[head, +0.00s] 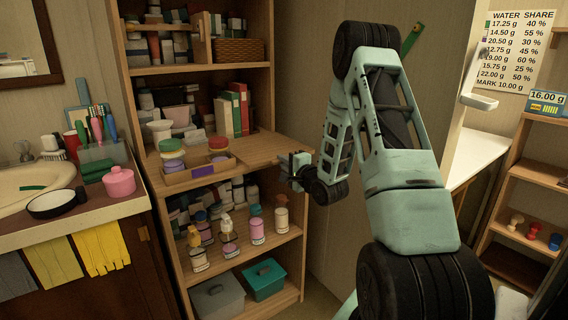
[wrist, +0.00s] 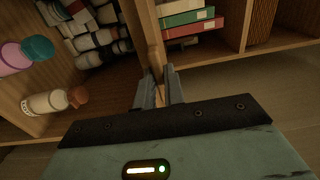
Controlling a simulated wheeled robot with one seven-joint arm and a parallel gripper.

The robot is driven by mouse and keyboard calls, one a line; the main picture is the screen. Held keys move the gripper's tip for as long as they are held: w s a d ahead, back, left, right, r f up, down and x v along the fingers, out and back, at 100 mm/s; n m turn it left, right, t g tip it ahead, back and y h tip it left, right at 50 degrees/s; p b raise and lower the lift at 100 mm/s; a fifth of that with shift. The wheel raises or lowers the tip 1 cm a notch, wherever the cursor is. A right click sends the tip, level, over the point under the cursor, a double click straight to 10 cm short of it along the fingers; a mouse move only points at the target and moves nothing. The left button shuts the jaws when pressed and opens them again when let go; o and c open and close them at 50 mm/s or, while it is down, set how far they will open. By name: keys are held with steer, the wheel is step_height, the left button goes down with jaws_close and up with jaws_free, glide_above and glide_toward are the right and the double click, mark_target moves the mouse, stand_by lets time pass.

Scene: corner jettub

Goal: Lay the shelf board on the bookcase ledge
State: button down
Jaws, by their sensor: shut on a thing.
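The wooden shelf board (head: 265,150) is at mid height of the bookcase (head: 135,120), between the book compartment and the jar compartment. Its right front corner sticks out past the bookcase side. My gripper (head: 290,168) is at that corner, shut on the board's edge. In the wrist view the board (wrist: 152,35) shows edge-on, running down between my two fingers (wrist: 159,92). A shallow tray (head: 203,178) with round tubs stands at the board's left front. The ledge under the board is hidden, so I cannot tell whether the board rests on it.
Below are several jars (head: 257,230) and lidded bins (head: 262,280). Above stand books (head: 232,112) and a wicker basket (head: 237,51). A sink counter (head: 120,203) is at the left. A small shelf unit (head: 538,170) is at the right.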

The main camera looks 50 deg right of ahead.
steer(key=shift+f, duration=0.15)
steer(key=c, duration=1.4)
jaws_free()
steer(key=shift+s, duration=0.15)
steer(key=shift+v, duration=2.9)
step_height(320, 180, up, 6)
steer(key=p, duration=0.5)
